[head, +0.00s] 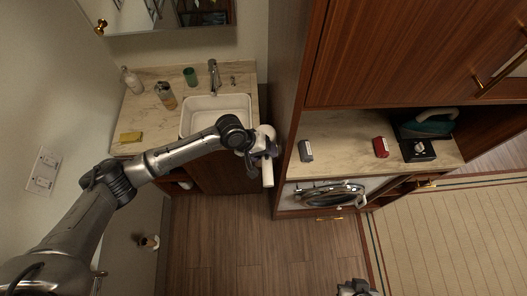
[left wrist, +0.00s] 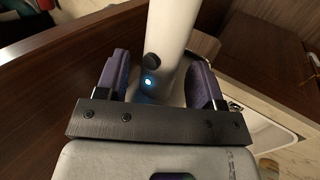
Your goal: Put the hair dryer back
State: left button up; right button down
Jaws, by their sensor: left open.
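The white hair dryer (head: 268,172) is beside the tall wooden cabinet side, right of the sink. My left gripper (head: 264,148) is at it. In the left wrist view the dryer's white handle (left wrist: 170,35), with a black button and a small blue light, lies between the two purple-padded fingers of my left gripper (left wrist: 162,82). The jaws are open around it; a gap shows on the left side. Whether anything else supports the dryer is hidden. My right gripper (head: 356,288) shows only in part at the bottom edge. I cannot make out a dryer holder.
The sink (head: 214,108) sits in a marble counter with bottles, a green cup (head: 190,76) and a yellow sponge (head: 131,137). The right-hand counter holds a grey item (head: 306,151), a red item (head: 381,147) and an iron (head: 425,125). The wooden floor (head: 250,235) is clear.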

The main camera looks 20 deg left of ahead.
pick_arm(q)
jog(key=shift+b+v, duration=0.55)
jog(key=shift+v, duration=5.6)
jog(key=s+d+f+m+t, duration=0.1)
jog(key=s+d+f+m, duration=0.25)
jog(key=s, duration=0.25)
jog(key=s+d+f+m+t, duration=0.1)
jog(key=s+d+f+m, duration=0.15)
jog(key=s+f, duration=0.35)
jog(key=s+a+f+y, duration=0.1)
jog(key=s+a+y, duration=0.2)
jog(key=s, duration=0.5)
jog(key=s+a+f+y, duration=0.1)
jog(key=s+a+y, duration=0.2)
jog(key=s+a, duration=0.3)
jog(key=shift+s+f+g, duration=0.3)
jog(key=shift+s, duration=0.65)
jog(key=shift+f, duration=0.1)
